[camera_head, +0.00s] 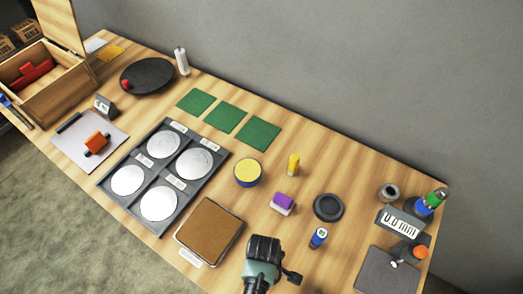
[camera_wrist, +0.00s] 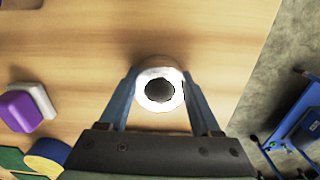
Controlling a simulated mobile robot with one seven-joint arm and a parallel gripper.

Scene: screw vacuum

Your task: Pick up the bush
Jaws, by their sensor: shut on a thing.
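The bush (camera_wrist: 145,92) shows in the wrist view as a bright white ring with a dark round hole. My gripper (camera_wrist: 160,75) is shut on it, with one blue-grey finger on its left side and one on its right. I cannot tell whether the bush touches the table or is a little above it. In the head view my gripper (camera_head: 264,262) shows at the bottom centre, near the front of the table. Its fingers and the bush are hidden there.
A purple and white block (camera_head: 283,202), a blue-and-yellow cylinder (camera_head: 248,173), a blue bottle (camera_head: 318,237) and a brown pad (camera_head: 210,231) stand near my gripper.

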